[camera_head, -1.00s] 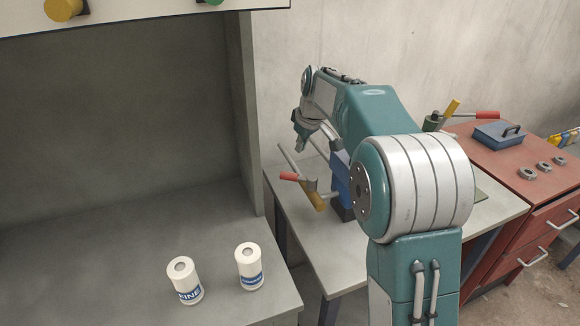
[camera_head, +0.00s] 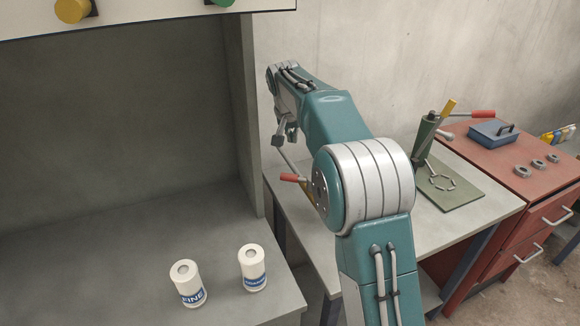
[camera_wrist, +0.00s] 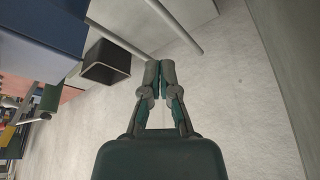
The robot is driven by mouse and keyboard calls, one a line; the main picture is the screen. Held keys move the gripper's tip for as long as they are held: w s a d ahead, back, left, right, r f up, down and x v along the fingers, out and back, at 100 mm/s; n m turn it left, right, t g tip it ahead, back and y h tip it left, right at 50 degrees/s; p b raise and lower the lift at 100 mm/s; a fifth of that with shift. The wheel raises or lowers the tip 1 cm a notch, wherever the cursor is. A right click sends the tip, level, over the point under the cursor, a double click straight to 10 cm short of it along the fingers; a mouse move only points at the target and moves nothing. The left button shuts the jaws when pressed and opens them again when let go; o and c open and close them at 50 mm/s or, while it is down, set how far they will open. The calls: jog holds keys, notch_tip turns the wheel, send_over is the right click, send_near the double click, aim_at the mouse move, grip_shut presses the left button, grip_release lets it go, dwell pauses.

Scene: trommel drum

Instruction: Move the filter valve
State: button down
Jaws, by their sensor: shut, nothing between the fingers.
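My gripper (camera_head: 285,136) is at the end of my arm, above the pale workbench and beside the grey cabinet's side wall. In the wrist view my gripper (camera_wrist: 160,72) has its two fingertips together with nothing between them. Just below it in the head view is a grey rod (camera_head: 290,158) with a red-handled lever (camera_head: 293,178) near it. My arm hides most of the device they belong to. In the wrist view a dark square tube (camera_wrist: 106,62) and grey rods (camera_wrist: 170,22) lie close to the fingertips. I cannot tell which part is the filter valve.
A second device (camera_head: 425,135) with a green body, yellow part and red handle stands on a green plate (camera_head: 460,196). Two white canisters (camera_head: 187,284) (camera_head: 253,267) stand on the grey counter (camera_head: 95,285). A red cabinet (camera_head: 520,187) at right holds a blue box (camera_head: 493,133) and several nuts.

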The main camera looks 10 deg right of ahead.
aim_at(289, 175)
notch_tip(289, 175, down, 10)
jog(key=shift+s, duration=0.2)
dwell(0.6)
jog(key=shift+s+a+n+y, duration=0.3)
jog(key=shift+s+a+n, duration=0.1)
jog(key=shift+n, duration=0.5)
jog(key=shift+s+a+f+n+y, duration=0.1)
jog(key=shift+s+a+n+y, duration=0.2)
jog(key=shift+n, duration=0.35)
jog(key=shift+s+a+n+y, duration=0.1)
jog(key=shift+s+n+y, duration=0.2)
jog(key=shift+n, duration=0.35)
jog(key=shift+s+a, duration=0.25)
jog(key=shift+s, duration=0.75)
